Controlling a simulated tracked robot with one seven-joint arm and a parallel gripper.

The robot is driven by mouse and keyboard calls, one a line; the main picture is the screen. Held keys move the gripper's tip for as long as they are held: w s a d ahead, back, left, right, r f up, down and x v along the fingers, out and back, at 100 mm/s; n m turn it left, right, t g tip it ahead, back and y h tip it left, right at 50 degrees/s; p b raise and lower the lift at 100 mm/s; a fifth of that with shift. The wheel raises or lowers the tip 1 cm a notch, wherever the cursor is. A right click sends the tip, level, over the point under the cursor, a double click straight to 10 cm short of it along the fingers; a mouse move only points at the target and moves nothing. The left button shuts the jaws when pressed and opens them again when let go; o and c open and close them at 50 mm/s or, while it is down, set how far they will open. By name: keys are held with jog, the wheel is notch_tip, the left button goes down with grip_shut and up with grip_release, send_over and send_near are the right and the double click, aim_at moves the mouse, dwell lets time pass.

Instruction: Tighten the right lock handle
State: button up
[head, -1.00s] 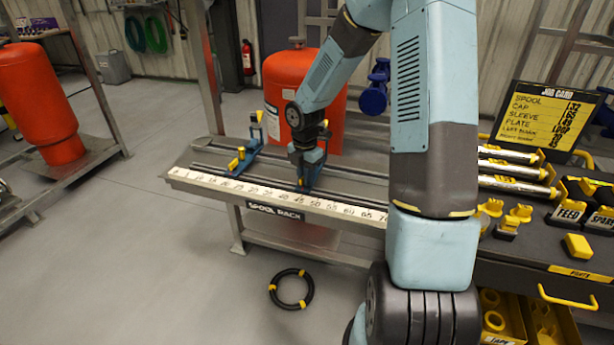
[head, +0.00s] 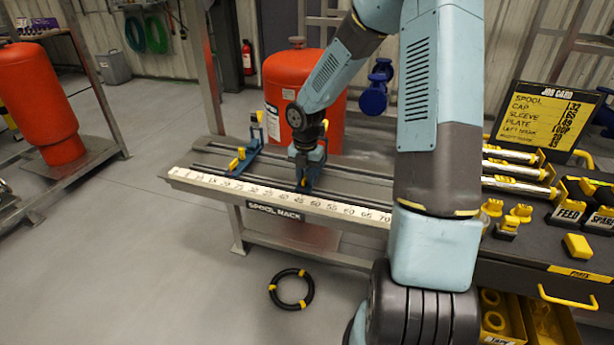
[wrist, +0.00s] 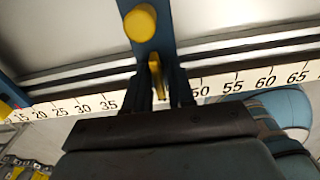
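The right blue support (head: 310,174) stands on the rack at about the 45 mark, with a yellow round knob (wrist: 140,22) on it in the wrist view. Its yellow lock handle (wrist: 156,76) stands between the two dark fingers of my gripper (wrist: 160,90). The fingers are close on either side of it, but whether both press on it is not clear. In the head view my gripper (head: 307,158) reaches down onto this support and hides the handle. The left blue support (head: 238,160), with its own yellow parts, stands apart to the left.
The spool rack (head: 180,175) has a number scale (head: 250,190) along its front edge. A red tank (head: 280,75) stands behind it. A black ring (head: 291,289) lies on the floor. A parts bench (head: 520,240) with a job card (head: 545,117) is at right.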

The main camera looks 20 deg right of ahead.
jog(key=shift+o, duration=0.9)
jog(key=shift+w, duration=0.1)
jog(key=shift+r, duration=0.2)
jog(key=shift+r, duration=3.35)
jog(key=m, duration=0.4)
jog(key=shift+r+m, duration=0.3)
jog(key=shift+m, duration=0.1)
jog(key=shift+r+m, duration=0.1)
jog(key=shift+m, duration=0.9)
